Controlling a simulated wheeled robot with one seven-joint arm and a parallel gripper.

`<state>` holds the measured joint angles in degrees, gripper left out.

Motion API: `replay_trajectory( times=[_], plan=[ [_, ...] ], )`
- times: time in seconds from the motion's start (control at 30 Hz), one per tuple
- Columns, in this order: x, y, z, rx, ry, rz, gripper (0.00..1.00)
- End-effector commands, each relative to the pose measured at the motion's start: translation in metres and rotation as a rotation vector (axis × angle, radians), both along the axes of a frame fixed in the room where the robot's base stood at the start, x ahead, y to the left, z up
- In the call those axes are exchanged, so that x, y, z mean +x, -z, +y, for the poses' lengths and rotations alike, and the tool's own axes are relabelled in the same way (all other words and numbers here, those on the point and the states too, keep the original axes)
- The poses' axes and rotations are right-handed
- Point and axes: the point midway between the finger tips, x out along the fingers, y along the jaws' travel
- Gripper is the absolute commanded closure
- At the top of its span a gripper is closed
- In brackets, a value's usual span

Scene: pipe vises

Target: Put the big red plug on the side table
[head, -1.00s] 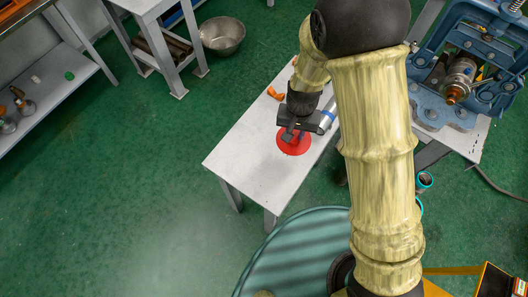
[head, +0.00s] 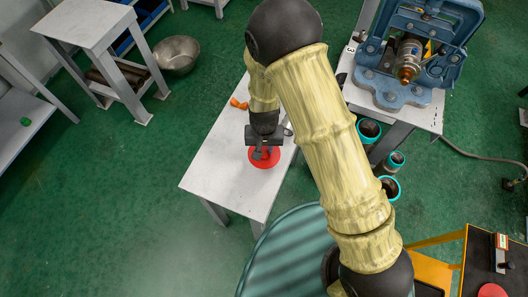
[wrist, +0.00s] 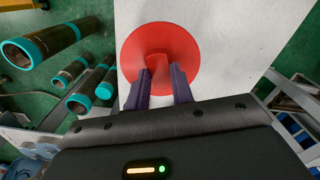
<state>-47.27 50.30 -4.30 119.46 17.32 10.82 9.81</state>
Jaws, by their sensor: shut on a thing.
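The big red plug (head: 264,163) is a flat round red disc with a raised grip in its middle. It is at the white side table (head: 215,180), over the right part of its top. My gripper (head: 264,151) comes down on it from above and is shut on the raised grip. In the wrist view the two dark fingers (wrist: 160,84) pinch the grip of the red plug (wrist: 185,45), with the white tabletop (wrist: 230,20) behind it. I cannot tell whether the disc touches the tabletop.
A small orange part (head: 238,103) lies farther back on the same table. A blue vise (head: 410,60) stands on a bench to the right, with several teal-rimmed pipes (head: 390,186) by it. The left part of the tabletop is clear.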

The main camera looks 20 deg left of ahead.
Motion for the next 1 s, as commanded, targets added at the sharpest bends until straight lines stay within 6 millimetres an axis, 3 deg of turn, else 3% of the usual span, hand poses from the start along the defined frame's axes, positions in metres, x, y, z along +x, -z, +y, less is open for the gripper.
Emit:
replay_trajectory(
  times=[0.33,0.77,0.8,0.87,1.0],
  plan=[
    [0.000,0.037,0.000,-0.001,0.000,0.002,1.00],
    [0.000,0.044,0.000,0.000,0.000,0.001,1.00],
    [0.000,0.043,0.000,0.000,0.000,0.001,0.69],
    [0.000,0.043,0.000,0.000,0.000,0.001,0.57],
    [0.000,0.043,0.000,0.000,0.000,0.001,0.55]
  ],
)
